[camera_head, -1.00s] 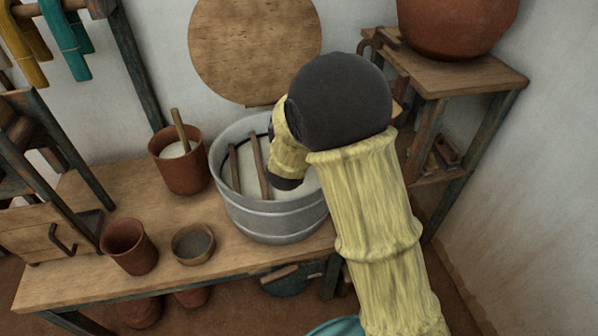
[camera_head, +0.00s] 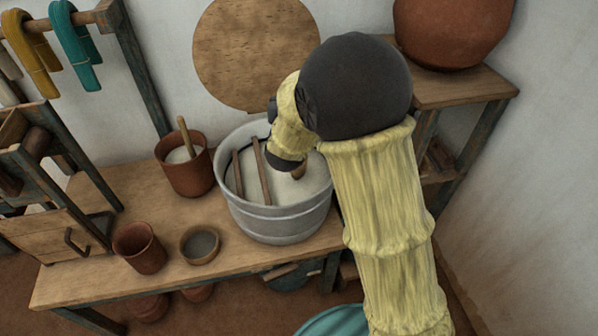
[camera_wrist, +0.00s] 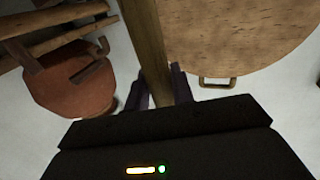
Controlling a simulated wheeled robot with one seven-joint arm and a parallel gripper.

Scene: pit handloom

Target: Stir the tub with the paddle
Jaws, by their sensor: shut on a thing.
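The tub (camera_head: 275,226) is a grey metal vessel on the wooden bench, with whitish contents (camera_head: 312,187). Two thin wooden sticks (camera_head: 262,172) stand slanted in its left part. My gripper (camera_wrist: 160,92) is shut on the wooden shaft of the paddle (camera_wrist: 148,40) in the wrist view. In the head view my wrist is over the tub, and a short brown piece of the paddle (camera_head: 299,171) shows beside it, above the whitish surface. The paddle's lower end is hidden, and I cannot tell how deep it is. My arm covers the tub's right rim.
A terracotta pot with a stick (camera_head: 187,172), a terracotta cup (camera_head: 139,248) and a small bowl (camera_head: 199,246) stand left of the tub. A round wooden board (camera_head: 256,50) is against the wall. A large clay pot (camera_head: 452,35) sits on the right shelf (camera_head: 465,85).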

